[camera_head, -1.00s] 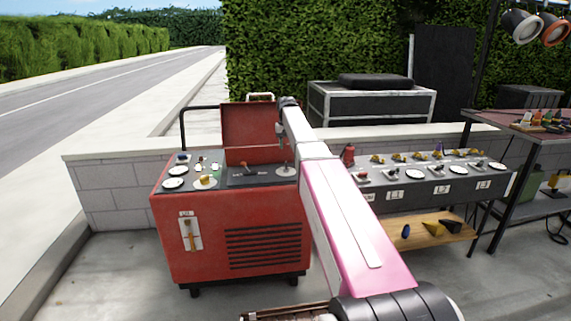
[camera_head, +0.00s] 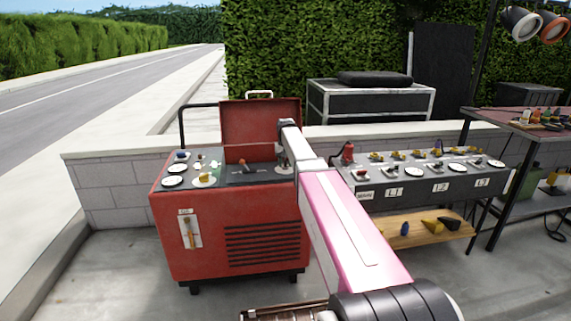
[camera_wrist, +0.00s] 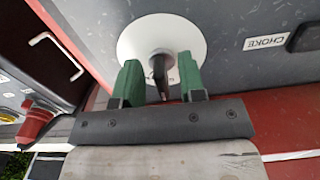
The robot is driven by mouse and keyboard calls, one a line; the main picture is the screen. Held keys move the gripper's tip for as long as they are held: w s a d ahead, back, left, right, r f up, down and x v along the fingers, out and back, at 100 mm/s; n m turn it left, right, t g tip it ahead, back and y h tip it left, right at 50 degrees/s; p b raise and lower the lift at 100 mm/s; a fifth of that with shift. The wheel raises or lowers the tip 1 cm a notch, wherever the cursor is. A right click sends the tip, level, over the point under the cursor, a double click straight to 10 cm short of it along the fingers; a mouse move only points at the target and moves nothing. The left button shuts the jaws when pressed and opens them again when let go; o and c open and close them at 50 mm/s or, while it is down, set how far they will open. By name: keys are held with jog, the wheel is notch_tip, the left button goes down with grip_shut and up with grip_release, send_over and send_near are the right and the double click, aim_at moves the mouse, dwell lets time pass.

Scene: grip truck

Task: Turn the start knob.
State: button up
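A dark knob (camera_wrist: 158,68) stands on a round white plate (camera_wrist: 135,35) in the wrist view. I cannot read a label for it, so I cannot confirm it is the start knob. My gripper (camera_wrist: 160,80) is open, its green fingers on either side of the knob with visible gaps. In the head view my gripper (camera_head: 283,160) is low over the right end of the panel on the red generator (camera_head: 265,210), and it hides most of that knob. A yellow knob (camera_head: 204,177) on a white disc sits at the panel's left front.
A red-handled lever (camera_wrist: 36,122) lies left of my gripper in the wrist view. The generator's raised red lid (camera_head: 258,125) stands behind the panel. A grey control console (camera_head: 430,185) is to the right.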

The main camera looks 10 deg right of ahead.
grip_shut()
jog(key=shift+n, duration=0.4)
jog(key=n, duration=0.3)
jog(key=shift+d+n, duration=0.2)
jog(key=shift+n, duration=0.1)
jog(key=shift+w+d+n, duration=0.15)
jog(key=shift+n, duration=2.05)
grip_release()
